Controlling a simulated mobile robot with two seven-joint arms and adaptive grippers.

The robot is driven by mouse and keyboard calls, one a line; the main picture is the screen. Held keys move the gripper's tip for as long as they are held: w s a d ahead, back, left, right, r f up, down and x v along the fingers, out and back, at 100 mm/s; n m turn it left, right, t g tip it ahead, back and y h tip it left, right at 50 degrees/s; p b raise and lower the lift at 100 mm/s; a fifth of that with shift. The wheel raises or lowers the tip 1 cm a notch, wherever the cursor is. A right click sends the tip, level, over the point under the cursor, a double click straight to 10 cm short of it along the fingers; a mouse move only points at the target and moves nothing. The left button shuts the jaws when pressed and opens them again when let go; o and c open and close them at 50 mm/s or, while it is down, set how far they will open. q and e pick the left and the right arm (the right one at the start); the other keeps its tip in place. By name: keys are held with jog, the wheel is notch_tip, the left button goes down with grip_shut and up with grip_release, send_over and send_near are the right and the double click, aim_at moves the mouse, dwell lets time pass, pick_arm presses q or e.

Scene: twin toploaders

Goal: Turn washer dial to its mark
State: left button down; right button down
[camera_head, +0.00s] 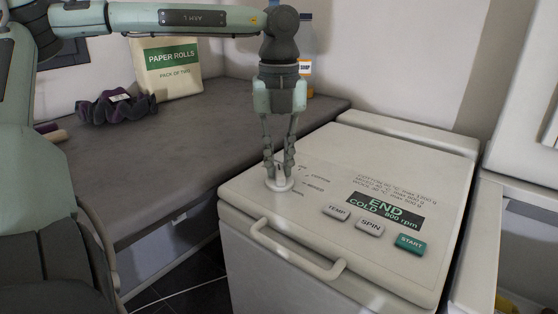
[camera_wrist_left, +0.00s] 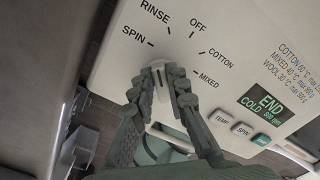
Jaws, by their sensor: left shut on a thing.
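The washer dial (camera_head: 279,184) is a white round knob on the left part of the white washer's top panel (camera_head: 244,195). My left gripper (camera_head: 279,168) points straight down and is shut on the dial. In the left wrist view, the fingers (camera_wrist_left: 164,76) clasp the dial's raised grip (camera_wrist_left: 161,88) from both sides. Marks SPIN, RINSE, OFF, COTTON and MIXED fan around it. The fingers partly hide the dial, and I cannot tell which mark it points at. The display (camera_head: 386,209) reads END, COLD, 800 rpm. My right gripper is not in view.
TEMP (camera_head: 337,212), SPIN (camera_head: 370,227) and green START (camera_head: 410,244) buttons lie right of the dial. A handle (camera_head: 298,252) juts from the washer's front edge. A grey counter (camera_head: 185,150) at left holds a dark scrunchie (camera_head: 115,107) and a paper-rolls pack (camera_head: 167,68).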

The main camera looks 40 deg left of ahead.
pick_arm(q)
jog(key=shift+m+b, duration=0.3)
jog(key=m+b, duration=0.1)
jog(key=m, duration=0.2)
jog(key=shift+w+d+m+b, duration=0.15)
jog(key=shift+m+b, duration=0.2)
jog(key=shift+m, duration=0.05)
jog(key=shift+d+m+b, duration=0.15)
jog(key=shift+m+b, duration=0.05)
jog(key=shift+m, duration=0.8)
jog(key=shift+d+m+b, duration=0.1)
jog(key=shift+m+b, duration=0.1)
jog(key=shift+m, duration=0.8)
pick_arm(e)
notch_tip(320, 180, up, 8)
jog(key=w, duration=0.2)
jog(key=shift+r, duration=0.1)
pick_arm(q)
jog(key=c, duration=1.5)
grip_release()
notch_tip(320, 180, up, 12)
